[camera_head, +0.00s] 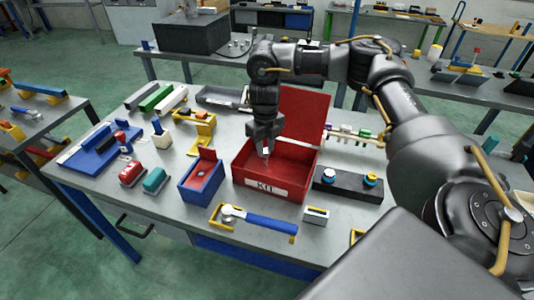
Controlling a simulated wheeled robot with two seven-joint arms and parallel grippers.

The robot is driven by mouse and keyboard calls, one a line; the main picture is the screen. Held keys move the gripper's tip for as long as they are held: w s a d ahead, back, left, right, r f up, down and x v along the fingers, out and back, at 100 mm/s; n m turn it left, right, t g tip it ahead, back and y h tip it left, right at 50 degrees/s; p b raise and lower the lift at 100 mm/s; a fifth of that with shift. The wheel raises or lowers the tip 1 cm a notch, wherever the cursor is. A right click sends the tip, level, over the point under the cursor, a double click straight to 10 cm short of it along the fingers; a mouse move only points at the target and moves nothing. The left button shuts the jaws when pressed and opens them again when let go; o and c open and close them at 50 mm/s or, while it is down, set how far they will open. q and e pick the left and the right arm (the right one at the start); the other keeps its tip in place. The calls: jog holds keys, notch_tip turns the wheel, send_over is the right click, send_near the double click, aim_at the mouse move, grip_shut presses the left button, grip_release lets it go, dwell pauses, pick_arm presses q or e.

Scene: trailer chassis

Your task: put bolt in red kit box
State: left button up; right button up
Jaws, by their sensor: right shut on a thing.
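The red kit box (285,185) stands open on the table with its lid raised at the back and a "KIT" label on its front. My right gripper (266,154) points down over the left part of the box. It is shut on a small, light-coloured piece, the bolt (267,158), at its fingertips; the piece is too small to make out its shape. I cannot tell whether the bolt touches the box floor. My left gripper is not in view.
A small blue box (187,199) with a red lid stands left of the kit box. A black block with knobs (340,190) is to the right. Red and teal items (154,181) and a blue tray (80,160) are further left.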

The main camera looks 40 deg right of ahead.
aim_at(267, 150)
jog(key=shift+d+f, duration=0.1)
jog(key=shift+f, duration=0.1)
jog(key=shift+s+d+f, duration=0.1)
jog(key=shift+d+f, duration=0.05)
jog(key=shift+f, duration=0.8)
jog(key=shift+f+p, duration=0.3)
jog(key=shift+f, duration=0.35)
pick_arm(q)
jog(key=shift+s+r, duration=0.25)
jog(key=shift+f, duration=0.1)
pick_arm(e)
jog(key=shift+f, duration=0.1)
jog(key=o, duration=1)
